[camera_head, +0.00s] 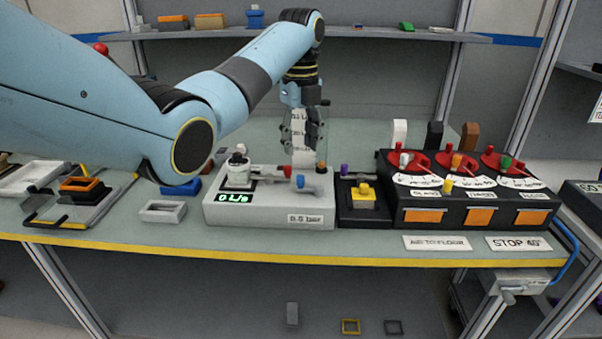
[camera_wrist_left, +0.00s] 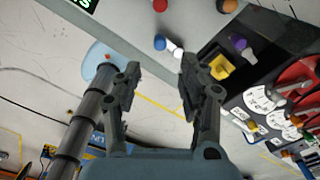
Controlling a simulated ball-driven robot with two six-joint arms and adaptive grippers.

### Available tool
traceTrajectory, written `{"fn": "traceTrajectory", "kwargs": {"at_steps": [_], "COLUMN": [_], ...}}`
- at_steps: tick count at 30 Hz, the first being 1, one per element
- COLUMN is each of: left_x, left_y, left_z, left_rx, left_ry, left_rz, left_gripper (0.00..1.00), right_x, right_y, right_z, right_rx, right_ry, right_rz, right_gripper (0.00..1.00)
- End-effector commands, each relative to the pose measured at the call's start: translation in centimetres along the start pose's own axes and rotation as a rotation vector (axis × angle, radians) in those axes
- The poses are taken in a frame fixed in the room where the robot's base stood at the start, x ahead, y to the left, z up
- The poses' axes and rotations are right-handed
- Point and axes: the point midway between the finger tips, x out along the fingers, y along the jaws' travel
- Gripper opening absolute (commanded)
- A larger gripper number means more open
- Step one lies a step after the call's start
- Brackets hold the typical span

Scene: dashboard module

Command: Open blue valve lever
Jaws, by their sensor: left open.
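The blue valve lever (camera_head: 301,182) sticks out of the front right of a light grey module (camera_head: 262,212) on the workbench. In the left wrist view its round blue knob (camera_wrist_left: 160,42) shows just beyond my fingertips. My left gripper (camera_head: 312,135) points down above and behind the module, apart from the lever. In the left wrist view the fingers of my left gripper (camera_wrist_left: 161,78) are spread wide with nothing between them. My right gripper is in neither view.
A red knob (camera_head: 285,171) is beside the blue lever on the module. A black box with a yellow button (camera_head: 362,192) stands to its right, next to a black panel with red dials (camera_head: 458,161). A small grey frame (camera_head: 163,211) lies at the left.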

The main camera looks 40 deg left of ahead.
Motion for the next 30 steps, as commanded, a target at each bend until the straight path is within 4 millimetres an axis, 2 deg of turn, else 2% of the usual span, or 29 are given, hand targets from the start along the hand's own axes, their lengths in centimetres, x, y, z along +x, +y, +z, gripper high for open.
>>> {"fn": "traceTrajectory", "kwargs": {"at_steps": [6, 12, 16, 24, 30], "left_x": [4.5, 7.5, 8.3, 8.5, 8.5], "left_y": [0.1, 0.1, 0.0, 0.0, 0.0], "left_z": [-0.1, -0.1, -0.1, 0.0, 0.0], "left_rx": [-0.002, -0.002, -0.002, -0.002, -0.003], "left_ry": [0.001, 0.0, -0.001, -0.001, -0.001], "left_rz": [0.004, 0.001, 0.0, -0.001, -0.001], "left_gripper": [0.41, 0.41, 0.41, 0.41, 0.17], "right_x": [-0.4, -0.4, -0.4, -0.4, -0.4], "right_y": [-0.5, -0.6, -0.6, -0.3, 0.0], "right_z": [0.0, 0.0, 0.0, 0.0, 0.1], "right_rx": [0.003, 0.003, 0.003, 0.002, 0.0], "right_ry": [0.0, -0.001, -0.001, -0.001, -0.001], "right_rz": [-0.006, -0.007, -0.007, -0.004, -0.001], "right_gripper": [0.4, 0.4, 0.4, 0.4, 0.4]}}
